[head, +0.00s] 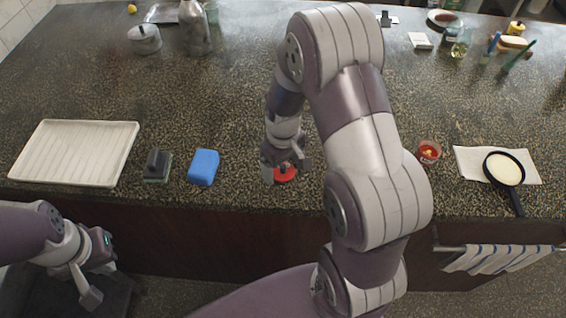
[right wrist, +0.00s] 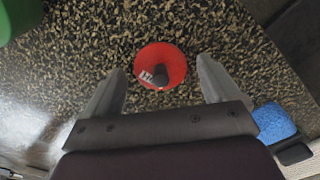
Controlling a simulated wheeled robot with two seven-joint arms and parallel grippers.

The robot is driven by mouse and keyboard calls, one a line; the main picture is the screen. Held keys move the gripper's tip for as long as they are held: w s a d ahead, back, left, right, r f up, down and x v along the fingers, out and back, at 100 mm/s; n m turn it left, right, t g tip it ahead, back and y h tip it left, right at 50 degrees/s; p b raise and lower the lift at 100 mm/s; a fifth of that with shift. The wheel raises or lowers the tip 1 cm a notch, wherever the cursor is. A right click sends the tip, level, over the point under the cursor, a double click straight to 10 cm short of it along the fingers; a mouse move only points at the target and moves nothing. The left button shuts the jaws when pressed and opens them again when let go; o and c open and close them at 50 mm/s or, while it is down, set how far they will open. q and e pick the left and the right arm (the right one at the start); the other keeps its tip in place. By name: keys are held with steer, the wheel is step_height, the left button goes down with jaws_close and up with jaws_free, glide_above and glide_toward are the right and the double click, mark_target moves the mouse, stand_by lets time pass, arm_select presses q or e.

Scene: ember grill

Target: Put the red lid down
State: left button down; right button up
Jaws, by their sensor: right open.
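The red lid (head: 286,173) lies on the speckled counter near its front edge, partly hidden by my right gripper (head: 285,165) in the head view. In the right wrist view the red lid (right wrist: 172,62) is a red disc with a dark knob, lying flat on the counter. My right gripper (right wrist: 160,88) is open there, one finger on each side of the lid's near part, with gaps to it. My left gripper (head: 92,268) is low at the left, in front of the counter and away from the lid; its jaws are not clear.
A blue sponge (head: 203,167) and a dark-handled block (head: 157,165) lie left of the lid. A white tray (head: 128,135) is further left. The middle counter is mostly clear.

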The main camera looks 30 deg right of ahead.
mark_target(283, 166)
step_height(283, 166, up, 12)
steer(key=s+a+f+m+t, duration=0.1)
steer(key=s+a+f, duration=0.3)
steer(key=s, duration=0.5)
steer(key=shift+a+m, duration=0.65)
steer(key=shift+m, duration=0.05)
